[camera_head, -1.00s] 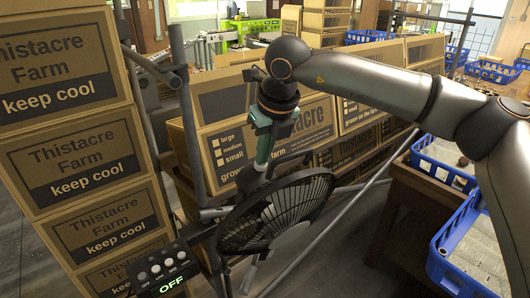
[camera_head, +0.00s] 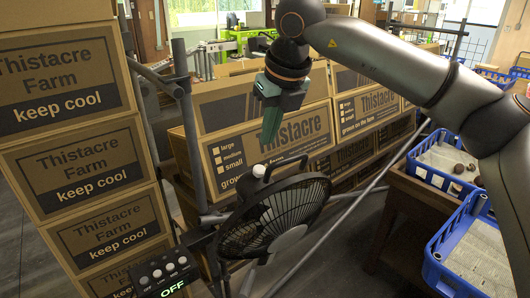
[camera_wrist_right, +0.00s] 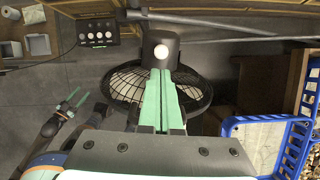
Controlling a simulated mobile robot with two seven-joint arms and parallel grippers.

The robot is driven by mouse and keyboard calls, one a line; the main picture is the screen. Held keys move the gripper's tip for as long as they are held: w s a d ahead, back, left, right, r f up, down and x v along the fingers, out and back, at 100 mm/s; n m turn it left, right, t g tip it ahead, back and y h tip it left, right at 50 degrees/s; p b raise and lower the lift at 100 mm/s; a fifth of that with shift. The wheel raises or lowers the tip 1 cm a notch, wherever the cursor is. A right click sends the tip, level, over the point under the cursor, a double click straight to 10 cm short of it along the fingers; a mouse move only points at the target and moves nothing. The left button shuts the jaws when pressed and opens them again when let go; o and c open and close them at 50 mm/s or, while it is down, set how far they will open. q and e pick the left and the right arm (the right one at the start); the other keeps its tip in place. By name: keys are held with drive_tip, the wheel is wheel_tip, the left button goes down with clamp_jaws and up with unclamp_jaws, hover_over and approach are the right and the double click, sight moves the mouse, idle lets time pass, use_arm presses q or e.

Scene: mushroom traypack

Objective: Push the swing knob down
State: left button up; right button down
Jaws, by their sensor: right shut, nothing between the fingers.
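The black fan (camera_head: 272,218) stands tilted on the floor, its cage facing toward the lower right. The swing knob (camera_head: 259,171) is a small white cap on top of the fan's motor housing. It also shows in the right wrist view (camera_wrist_right: 161,52), just beyond the fingertips. My right gripper (camera_head: 269,143) has green fingers, is shut and empty, and points down above the knob with a small gap. In the right wrist view the shut fingers (camera_wrist_right: 160,75) lie side by side. My left gripper (camera_wrist_right: 73,100) shows at the left of that view, its green fingers apart.
The fan's control box (camera_head: 163,274) reads OFF and has several round buttons. Stacked Thistacre Farm boxes (camera_head: 75,165) stand at the left, more boxes (camera_head: 270,135) behind the fan. Blue crates (camera_head: 440,275) sit at the right. Grey metal poles (camera_head: 190,130) flank the fan.

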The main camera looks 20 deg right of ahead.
drive_tip(key=shift+w+v, duration=0.15)
drive_tip(key=shift+v, duration=1.15)
drive_tip(key=shift+w+v, duration=0.1)
drive_tip(key=shift+v, duration=1.2)
drive_tip(key=shift+s+d, duration=0.1)
